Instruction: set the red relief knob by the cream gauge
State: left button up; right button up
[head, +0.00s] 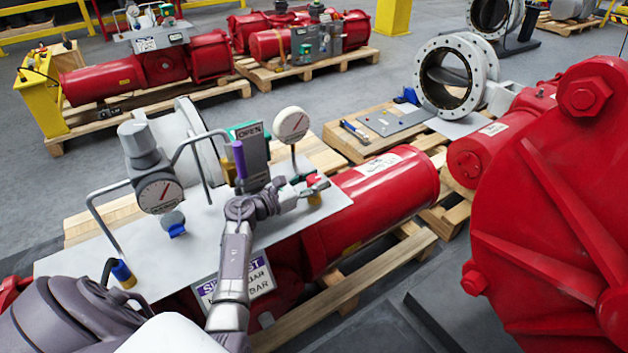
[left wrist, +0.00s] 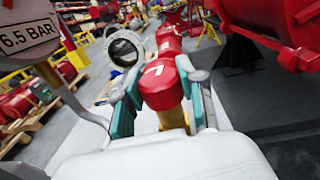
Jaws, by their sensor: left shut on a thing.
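The red relief knob (left wrist: 162,84) sits on a yellow stem between the teal pads of my left gripper (left wrist: 160,100), with a white mark on its face. In the head view my left gripper (head: 308,187) is shut on the knob, and its fingers hide most of it. The cream gauge (head: 291,125) stands upright on a thin stem just behind the knob. Its dial is turned partly aside and too small to read. A pale plate reading 6.5 BAR (left wrist: 27,37) shows at the upper left of the left wrist view. My right gripper is in neither view.
A grey gauge (head: 160,193), a blue valve (head: 173,222), a purple-handled lever (head: 239,160) and an OPEN indicator (head: 249,133) crowd the panel (head: 85,262). Bent pipes rise left of my forearm. A large red actuator housing (head: 545,220) fills the right side.

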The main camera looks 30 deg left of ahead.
pick_arm(q)
jog(key=shift+c, duration=0.4)
jog(key=shift+a+y, duration=0.1)
jog(key=shift+y, duration=0.4)
jog(key=shift+n+y, duration=0.3)
jog(key=shift+n, duration=0.1)
jog(key=shift+r+n+t+y, duration=0.1)
jog(key=shift+n+t+y, duration=0.3)
jog(key=shift+n+y, duration=0.25)
jog(key=shift+n+y+p, duration=0.35)
jog(key=shift+y+p, duration=0.05)
jog(key=shift+y, duration=0.35)
jog(key=o, duration=1.2)
jog(key=shift+c, duration=0.2)
